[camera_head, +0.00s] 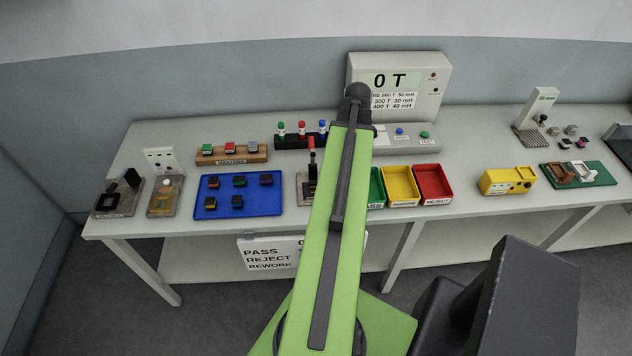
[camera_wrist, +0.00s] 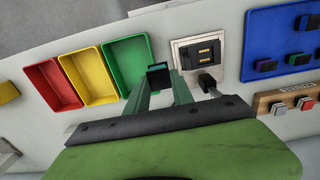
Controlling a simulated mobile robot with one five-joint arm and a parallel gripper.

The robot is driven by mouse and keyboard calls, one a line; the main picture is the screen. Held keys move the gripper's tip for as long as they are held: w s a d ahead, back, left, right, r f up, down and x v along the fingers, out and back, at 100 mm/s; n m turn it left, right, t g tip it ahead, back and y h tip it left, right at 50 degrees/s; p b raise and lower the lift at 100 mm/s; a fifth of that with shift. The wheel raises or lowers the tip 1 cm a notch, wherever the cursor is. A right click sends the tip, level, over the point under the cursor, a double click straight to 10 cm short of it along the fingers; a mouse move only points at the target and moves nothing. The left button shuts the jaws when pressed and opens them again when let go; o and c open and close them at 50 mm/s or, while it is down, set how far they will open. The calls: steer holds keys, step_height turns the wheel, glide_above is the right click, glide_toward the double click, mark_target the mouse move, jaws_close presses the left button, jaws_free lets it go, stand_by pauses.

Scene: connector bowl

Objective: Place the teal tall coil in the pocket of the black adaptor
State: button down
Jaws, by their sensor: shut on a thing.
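In the wrist view my gripper (camera_wrist: 160,80) is shut on a small dark block with a teal face (camera_wrist: 158,70), which I take as the teal tall coil. It is held above the bench between the green tray and a pale metal fixture. A black block with gold contacts (camera_wrist: 205,55), seemingly the black adaptor, sits in that fixture. The held coil is apart from it in the picture; the height gap cannot be told. In the head view my arm hides the gripper and coil, and part of the fixture (camera_head: 302,194).
Green (camera_wrist: 125,62), yellow (camera_wrist: 88,75) and red (camera_wrist: 52,85) trays stand beside the fixture. A blue tray (camera_wrist: 258,45) with several small blocks lies on its other side. A dark clamp lever (camera_wrist: 207,83) stands by the fixture. A counter box (camera_head: 440,75) stands behind.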

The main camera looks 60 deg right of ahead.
steer(key=w+a+f+b, duration=0.1)
steer(key=w+f+b, duration=0.1)
steer(key=w, duration=0.1)
steer(key=w+a+f+b, duration=0.2)
steer(key=w, duration=0.2)
steer(key=w+a+f+b, duration=0.1)
steer(key=w+f+b, duration=0.2)
steer(key=shift+w+a+f, duration=0.1)
steer(key=shift+w+a, duration=0.25)
step_height(320, 180, down, 4)
steer(key=b, duration=0.4)
steer(key=shift+f, duration=0.2)
steer(key=shift+r, duration=0.25)
steer(key=shift+f, duration=0.2)
steer(key=c, duration=1.1)
jaws_free()
steer(key=shift+r, duration=0.1)
